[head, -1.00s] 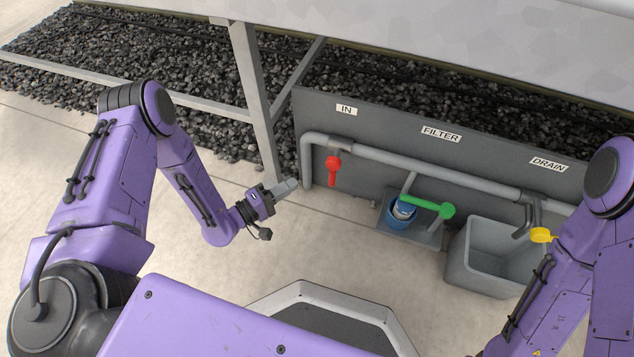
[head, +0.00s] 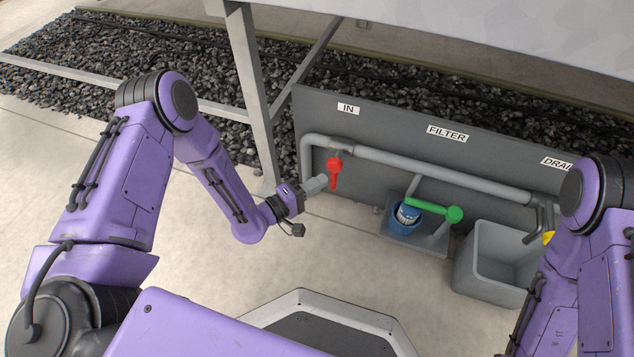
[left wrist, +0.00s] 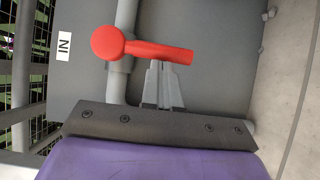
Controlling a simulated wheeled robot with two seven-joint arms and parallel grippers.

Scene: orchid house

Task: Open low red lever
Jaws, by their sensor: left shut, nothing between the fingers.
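The red lever (head: 334,172) hangs down from the grey pipe under the IN label at the left of the panel. In the left wrist view the red lever (left wrist: 145,48) has a round knob end and a straight handle. My left gripper (head: 322,183) is shut and empty, just left of the lever's handle in the head view. In the left wrist view its closed fingertips (left wrist: 160,68) are right beside the handle; I cannot tell whether they touch it. My right arm is at the right edge of the head view, and its gripper is out of view.
A green lever (head: 434,209) sits over a blue filter cup (head: 404,222). A grey drain basin (head: 470,272) and a partly hidden yellow lever (head: 548,238) are at the right. A table leg (head: 252,100) stands behind my left arm. Pale floor lies in front.

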